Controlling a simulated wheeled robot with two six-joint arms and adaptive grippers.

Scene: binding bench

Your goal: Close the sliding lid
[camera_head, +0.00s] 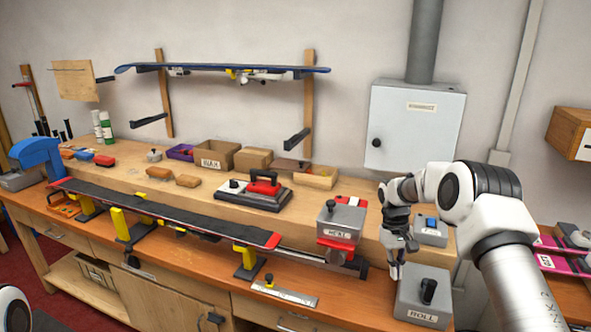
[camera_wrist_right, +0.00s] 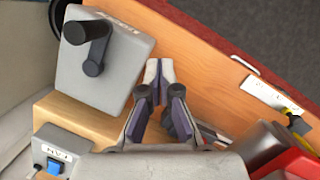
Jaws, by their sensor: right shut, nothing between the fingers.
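I cannot make out for certain which thing has the sliding lid. A grey box with a black crank handle and a label that seems to read ROLL (camera_head: 415,305) stands at the bench's front right; it also shows at the upper left of the right wrist view (camera_wrist_right: 120,72). My right gripper (camera_head: 397,270) points down just left of this box, with its fingers together and empty. In the right wrist view the fingertips (camera_wrist_right: 159,70) meet over the wooden bench, beside the box and apart from it. My left gripper is out of view.
A small grey box with a blue button (camera_head: 431,225) stands behind the gripper. A grey box with a black knob (camera_head: 340,223) stands to its left. A long dark ski (camera_head: 165,210) lies on yellow-topped supports. A grey cabinet (camera_head: 415,128) hangs behind.

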